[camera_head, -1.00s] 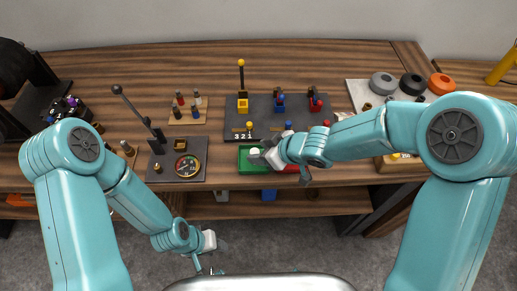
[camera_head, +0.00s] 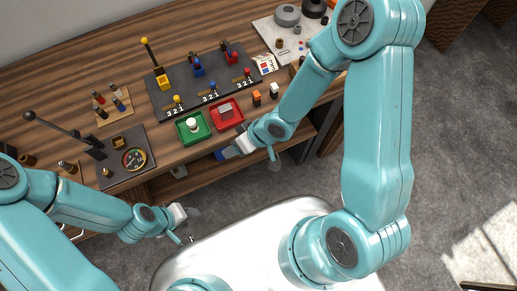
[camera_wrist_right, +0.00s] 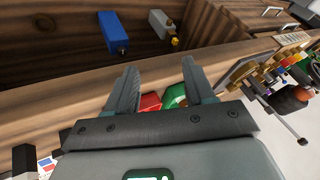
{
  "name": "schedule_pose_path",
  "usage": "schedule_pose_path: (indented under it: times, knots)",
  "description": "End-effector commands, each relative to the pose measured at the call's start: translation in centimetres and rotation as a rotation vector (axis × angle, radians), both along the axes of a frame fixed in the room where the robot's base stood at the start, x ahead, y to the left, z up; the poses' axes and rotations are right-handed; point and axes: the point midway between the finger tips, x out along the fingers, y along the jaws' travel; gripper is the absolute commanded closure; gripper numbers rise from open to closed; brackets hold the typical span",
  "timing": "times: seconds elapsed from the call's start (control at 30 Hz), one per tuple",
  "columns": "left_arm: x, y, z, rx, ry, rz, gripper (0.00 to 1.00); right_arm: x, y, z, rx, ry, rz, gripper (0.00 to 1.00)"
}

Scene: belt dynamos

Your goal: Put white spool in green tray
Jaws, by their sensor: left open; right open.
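The white spool (camera_head: 192,125) stands inside the green tray (camera_head: 204,132) near the front edge of the bench. The green tray also shows partly between my fingers in the right wrist view (camera_wrist_right: 175,95). My right gripper (camera_head: 229,152) is open and empty, in front of the trays by the bench edge and apart from the spool. Its two open fingers show in the right wrist view (camera_wrist_right: 160,84). My left gripper (camera_head: 190,222) is open and empty, low in front of the bench.
A red tray (camera_head: 238,118) with a pale grey block stands right of the green one. Behind is a dark panel (camera_head: 165,100) with coloured levers. A gauge panel (camera_head: 118,178) lies to the left. A blue box (camera_wrist_right: 113,33) sits below the bench top.

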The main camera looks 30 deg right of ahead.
Motion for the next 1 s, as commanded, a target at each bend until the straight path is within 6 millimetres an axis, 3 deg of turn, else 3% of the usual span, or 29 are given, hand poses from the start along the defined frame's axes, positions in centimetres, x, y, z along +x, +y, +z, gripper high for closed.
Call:
schedule_pose_path:
  times: [0.03, 0.1, 0.2, 0.3, 0.67, 0.9, 1.0]
  knots:
    - [0.0, 0.0, 0.0, 0.0, 0.0, 0.0, 0.57, -2.2, -0.4, -2.5, -0.002, 0.108, -0.086, 0.47]
    - [0.0, 0.0, 0.0, 0.0, 0.0, 0.0, 0.57, -4.8, -1.1, -5.0, -0.018, 0.232, -0.197, 0.47]
    - [0.0, 0.0, 0.0, 0.0, 0.0, 0.0, 0.57, -8.0, -1.9, -7.5, -0.05, 0.365, -0.314, 0.47]
    - [0.0, 0.0, 0.0, 0.0, 0.0, 0.0, 0.57, -10.0, -2.3, -8.7, -0.076, 0.444, -0.381, 0.47]
    - [0.0, 0.0, -0.2, 0.0, 0.0, 0.0, 0.57, -10.6, -2.6, -9.3, -0.087, 0.47, -0.409, 0.47]
    - [0.0, 0.0, -5.1, 0.0, 0.0, 0.0, 0.57, -10.6, -2.6, -14.1, -0.086, 0.468, -0.408, 0.47]
    - [0.0, 0.0, -5.6, 0.0, 0.001, 0.0, 0.57, -10.6, -2.6, -14.6, -0.086, 0.468, -0.408, 0.47]
